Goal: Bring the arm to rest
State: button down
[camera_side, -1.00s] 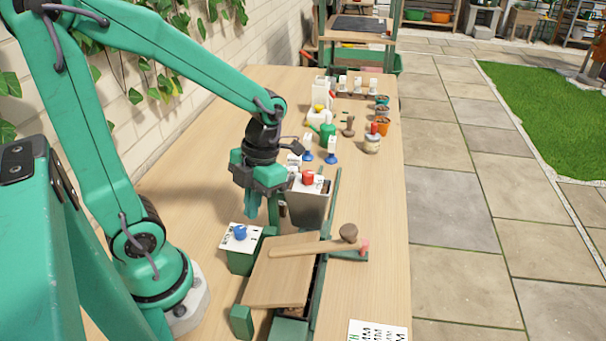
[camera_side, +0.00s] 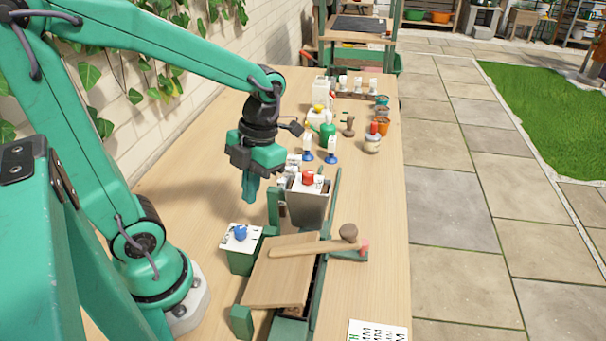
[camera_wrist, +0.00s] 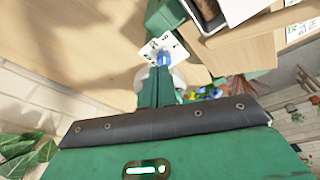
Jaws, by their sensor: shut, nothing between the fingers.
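My gripper (camera_side: 249,196) is shut and empty in the side view. Its green fingers point down above the bench, left of a grey bin (camera_side: 306,207) with a red-knobbed white lid (camera_side: 311,183). It is apart from the green box (camera_side: 240,258) with a blue-knobbed white lid (camera_side: 232,243), which stands below it and nearer the camera. In the wrist view my closed fingers (camera_wrist: 157,88) reach up the picture toward the white lid with the blue knob (camera_wrist: 163,58). The fingers hide part of what lies beneath them.
A printed card (camera_side: 378,331) lies at the front right. Bottles, a green watering can (camera_side: 327,128) and small pots (camera_side: 382,113) crowd the back. The bench's right strip is mostly bare.

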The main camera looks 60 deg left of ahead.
notch_tip(320, 180, up, 8)
jog(key=w+d+n+t, duration=0.1)
jog(key=n+t, duration=0.7)
jog(key=n, duration=2.4)
jog(key=shift+n, duration=0.4)
